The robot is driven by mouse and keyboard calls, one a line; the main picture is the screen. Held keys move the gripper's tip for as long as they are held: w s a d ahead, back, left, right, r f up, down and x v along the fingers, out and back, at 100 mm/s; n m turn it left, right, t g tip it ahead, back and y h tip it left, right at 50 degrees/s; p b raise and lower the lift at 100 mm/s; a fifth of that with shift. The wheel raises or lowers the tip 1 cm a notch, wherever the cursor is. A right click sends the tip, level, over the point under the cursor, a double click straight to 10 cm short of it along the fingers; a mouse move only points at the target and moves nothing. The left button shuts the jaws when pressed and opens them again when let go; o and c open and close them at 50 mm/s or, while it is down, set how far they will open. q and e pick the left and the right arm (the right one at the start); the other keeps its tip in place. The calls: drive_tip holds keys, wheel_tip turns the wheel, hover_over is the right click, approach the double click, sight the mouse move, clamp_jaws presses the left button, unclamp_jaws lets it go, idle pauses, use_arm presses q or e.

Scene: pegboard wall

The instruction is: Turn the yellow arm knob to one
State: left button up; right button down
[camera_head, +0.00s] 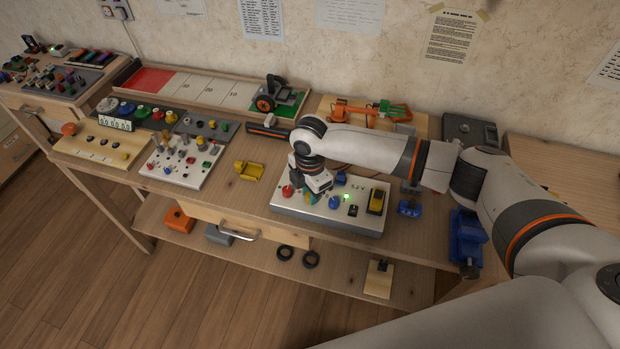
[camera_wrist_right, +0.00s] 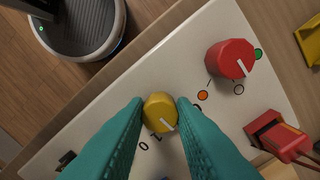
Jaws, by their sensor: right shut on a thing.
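The yellow knob (camera_wrist_right: 160,112) sits on a white panel (camera_wrist_right: 85,125) in the right wrist view. Its white pointer line points to the lower right in that view. The teal fingers of my right gripper (camera_wrist_right: 159,108) are shut on the knob, one on each side. My left gripper is not in view.
A red knob (camera_wrist_right: 231,60) is close to the yellow one on the panel.

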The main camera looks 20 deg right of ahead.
drive_tip(key=m+p, duration=0.3)
drive_tip(key=p, duration=0.1)
drive_tip(key=m+p, duration=0.2)
drive_tip(key=shift+r+m, duration=0.25)
drive_tip(key=shift+m, duration=0.05)
drive_tip(key=shift+f+m+p, duration=0.15)
drive_tip(key=shift+m+p, duration=1.5)
drive_tip(key=shift+m, duration=0.55)
drive_tip(key=c, duration=1.2)
unclamp_jaws()
drive_tip(key=shift+f, duration=0.1)
wheel_tip(320, 180, up, 12)
drive_tip(key=b, duration=0.1)
drive_tip(key=shift+b, duration=0.3)
